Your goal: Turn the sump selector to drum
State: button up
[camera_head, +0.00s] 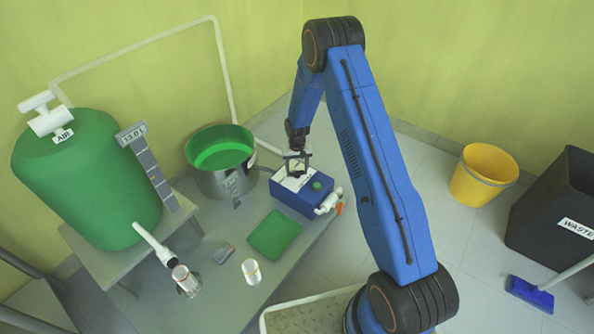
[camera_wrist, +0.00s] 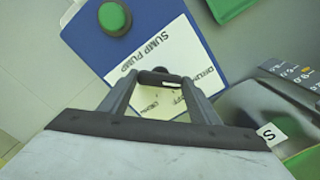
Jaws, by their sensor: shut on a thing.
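The blue sump pump box (camera_head: 301,199) stands on the grey bench, with a white label on top and a green button (camera_head: 317,186). In the wrist view the label (camera_wrist: 165,62) reads "SUMP PUMP", with smaller words by the gripper, one seeming to be "DRUM". The green button (camera_wrist: 114,18) is on the upper left there. My gripper (camera_head: 296,158) is over the label. In the wrist view my gripper (camera_wrist: 160,80) is shut on the small dark selector knob (camera_wrist: 158,77) between its fingertips. The fingers hide part of the label, so I cannot tell where the selector points.
A metal pot with a green inside (camera_head: 221,165) stands close left of the box. A green mat (camera_head: 274,235), a white cup (camera_head: 251,271) and a glass jar (camera_head: 185,280) are on the bench. A green tank (camera_head: 85,180) stands left. A yellow bucket (camera_head: 483,175) is on the floor.

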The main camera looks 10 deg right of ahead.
dwell(0.4)
jog(key=o, duration=1)
jog(key=shift+o, duration=0.2)
jog(key=shift+r, duration=0.1)
notch_tip(320, 180, up, 17)
jog(key=shift+r, duration=0.2)
notch_tip(320, 180, up, 16)
jog(key=f+t, duration=0.1)
send_over(297, 171)
jog(key=s+d, duration=0.2)
jog(key=s, duration=0.6)
jog(key=s+d+r+t, duration=0.1)
jog(key=s+d+r, duration=0.1)
jog(key=s+r, duration=1.1)
jog(key=s+d+r+t, duration=0.1)
jog(key=s+r, duration=0.1)
jog(key=s, duration=1.2)
jog(key=s+d+r+n+t, duration=0.1)
jog(key=s+d+r, duration=0.1)
jog(key=s, duration=1.2)
jog(key=shift+s+r+t, duration=0.4)
jog(key=shift+r, duration=0.45)
